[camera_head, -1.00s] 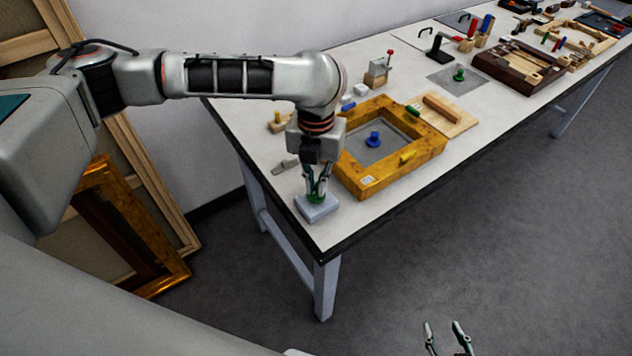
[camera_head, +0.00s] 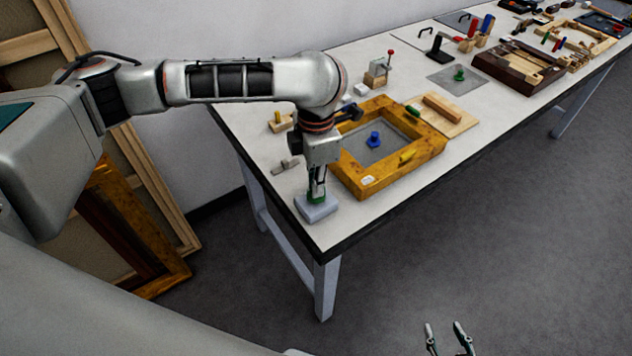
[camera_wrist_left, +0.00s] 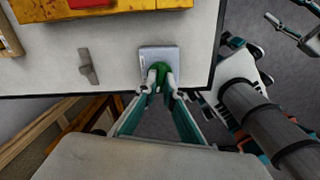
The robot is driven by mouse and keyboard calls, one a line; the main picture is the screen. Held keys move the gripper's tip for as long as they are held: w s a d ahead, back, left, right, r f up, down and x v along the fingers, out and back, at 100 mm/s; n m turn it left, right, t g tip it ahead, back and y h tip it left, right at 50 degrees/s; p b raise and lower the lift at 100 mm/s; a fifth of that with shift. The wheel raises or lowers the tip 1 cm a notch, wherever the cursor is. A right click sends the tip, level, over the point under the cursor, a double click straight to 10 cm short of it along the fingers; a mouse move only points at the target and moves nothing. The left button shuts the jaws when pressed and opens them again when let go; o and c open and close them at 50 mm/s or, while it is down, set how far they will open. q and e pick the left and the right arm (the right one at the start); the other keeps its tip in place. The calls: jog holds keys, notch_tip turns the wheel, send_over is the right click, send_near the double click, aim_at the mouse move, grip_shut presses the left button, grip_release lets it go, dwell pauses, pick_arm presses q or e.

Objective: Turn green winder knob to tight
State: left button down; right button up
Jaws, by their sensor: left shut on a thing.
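The green winder knob (camera_wrist_left: 160,74) sits on a pale grey block (camera_head: 317,210) near the table's front left corner; the block also shows in the left wrist view (camera_wrist_left: 158,53). My left gripper (camera_head: 316,195) points down over the block, its two fingers shut on the green knob from either side. In the left wrist view the fingertips (camera_wrist_left: 162,82) hide part of the knob. Any mark for tight is too small to read. My right gripper (camera_head: 447,335) is empty and open, low in the head view, away from the table.
A yellow wooden frame (camera_head: 418,158) with a blue knob (camera_head: 374,139) inside stands right of the block. A small grey metal piece (camera_head: 285,165) lies to the left. The white table's edge (camera_head: 345,240) is close in front. Further fixtures stand along the table.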

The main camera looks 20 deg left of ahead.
pick_arm(q)
jog(key=m, duration=0.5)
jog(key=shift+r, duration=0.1)
jog(key=shift+m, duration=1.9)
jog(key=c, duration=2.2)
grip_release()
jog(key=shift+o, duration=0.2)
notch_tip(320, 180, up, 12)
